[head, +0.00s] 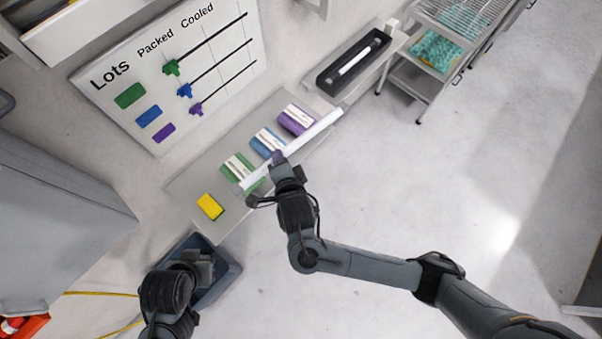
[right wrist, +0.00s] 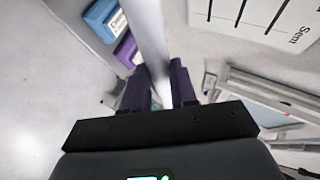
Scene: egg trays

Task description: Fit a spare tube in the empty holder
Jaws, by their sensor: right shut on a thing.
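A long white tube (head: 312,132) lies diagonally across the view above the grey table. My right gripper (head: 279,160) is shut on it, left of its middle. In the right wrist view the tube (right wrist: 149,35) runs up and away from between the dark purple fingers (right wrist: 160,92). Another white tube (head: 354,60) lies in a long black tray (head: 326,82) at the upper right. My left gripper (head: 203,262) is above a dark grey bin; its fingers are too unclear to tell whether it is open. I cannot make out an empty holder in these views.
Green (head: 238,168), blue (head: 267,142) and purple (head: 295,119) labelled packs and a yellow block (head: 210,206) are on the table (head: 185,187). A lots board (head: 130,75) stands behind. A wire cart (head: 415,75) is upper right.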

